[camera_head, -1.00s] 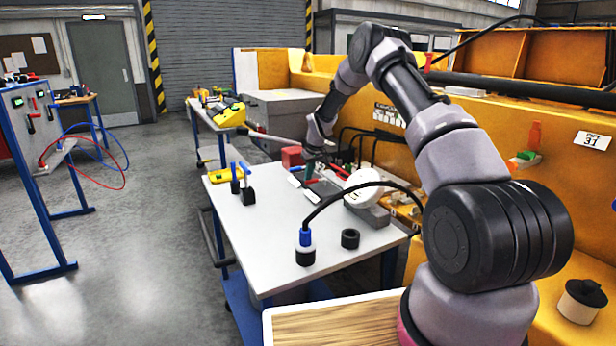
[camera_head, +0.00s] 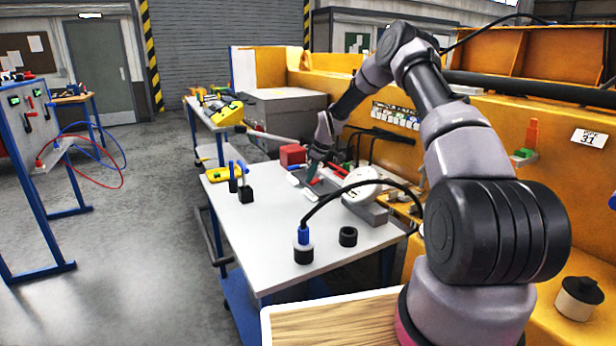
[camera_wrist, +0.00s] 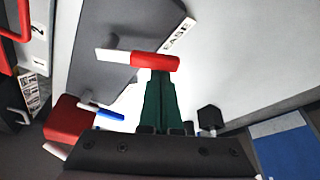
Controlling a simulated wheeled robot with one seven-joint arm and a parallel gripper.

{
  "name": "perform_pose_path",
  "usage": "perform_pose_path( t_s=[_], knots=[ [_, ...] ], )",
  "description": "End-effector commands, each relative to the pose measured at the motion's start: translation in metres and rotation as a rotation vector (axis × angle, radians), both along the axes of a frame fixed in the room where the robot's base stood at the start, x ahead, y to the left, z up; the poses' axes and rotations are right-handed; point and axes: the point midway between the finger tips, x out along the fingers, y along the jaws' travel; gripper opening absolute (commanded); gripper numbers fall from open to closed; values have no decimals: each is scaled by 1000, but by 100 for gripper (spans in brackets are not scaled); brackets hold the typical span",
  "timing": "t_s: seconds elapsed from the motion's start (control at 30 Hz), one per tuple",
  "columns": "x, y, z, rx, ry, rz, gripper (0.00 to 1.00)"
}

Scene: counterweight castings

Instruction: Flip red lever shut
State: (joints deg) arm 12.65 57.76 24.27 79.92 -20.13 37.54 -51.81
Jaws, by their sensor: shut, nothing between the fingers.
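The red lever grip (camera_wrist: 155,61) lies across the upper middle of the wrist view, with a pale end at its left, over a dark grey plate (camera_wrist: 105,35). Part of a white label reading "EASE" (camera_wrist: 178,36) shows beside it. My gripper (camera_wrist: 158,76) has its green fingers shut and empty, tips right at the grip's lower edge; I cannot tell whether they touch. In the head view my gripper (camera_head: 311,174) is low over the far part of the grey table (camera_head: 265,240); the lever there is too small to make out surely.
A red block (camera_head: 292,154) and a blue-handled part (camera_wrist: 100,110) are close by. A black block with a blue handle (camera_head: 246,192) stands left on the table. A round white part (camera_head: 362,182) and black cables are to the right.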

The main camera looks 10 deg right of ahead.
Motion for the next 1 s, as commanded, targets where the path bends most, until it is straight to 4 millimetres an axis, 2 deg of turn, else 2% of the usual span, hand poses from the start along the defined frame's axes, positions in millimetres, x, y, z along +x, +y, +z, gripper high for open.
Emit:
perform_pose_path(
  t_s=[0.7,0.9,1.0],
  knots=[
    [-25,-35,0,1,1,651,0],
    [-27,-44,-1,0,2,780,0],
    [-28,-46,0,-1,1,777,0]
  ],
)
